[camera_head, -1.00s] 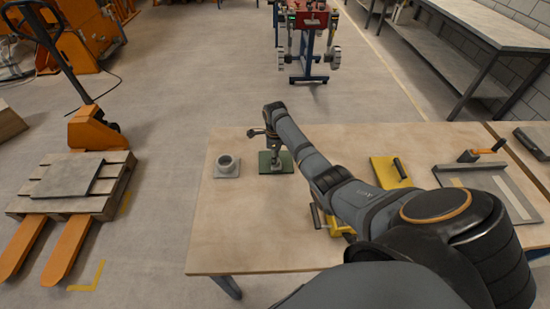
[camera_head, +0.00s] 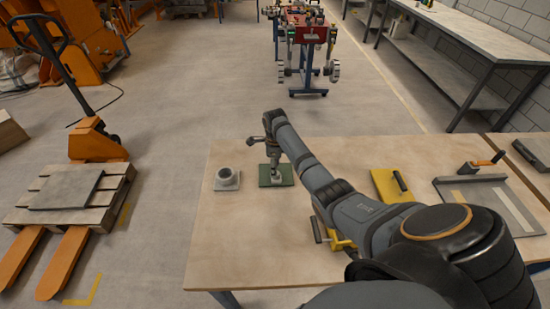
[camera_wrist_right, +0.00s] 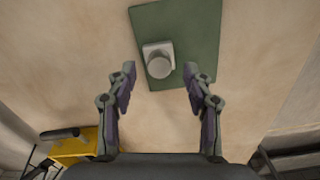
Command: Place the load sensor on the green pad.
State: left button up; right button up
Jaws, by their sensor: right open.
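The load sensor, a small grey cylinder on a square base (camera_wrist_right: 159,61), stands on the green pad (camera_wrist_right: 198,28) near its edge in the right wrist view. In the head view, the sensor (camera_head: 277,178) shows small on the pad (camera_head: 288,180), partly behind my gripper. My right gripper (camera_wrist_right: 159,74) is open, its fingers spread to either side of the sensor with visible gaps in the wrist view. In the head view, my right gripper (camera_head: 273,162) points down over the pad. My left gripper is not in view.
A grey round collar on a square plate (camera_head: 227,179) stands left of the pad. Right of my arm are a yellow plate with a black handle (camera_head: 390,184) and a grey tray (camera_head: 490,205). The wooden table's (camera_head: 225,240) front left is clear.

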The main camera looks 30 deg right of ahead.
notch_tip(320, 180, up, 10)
jog(key=shift+f+b, duration=0.15)
jog(key=shift+b, duration=0.25)
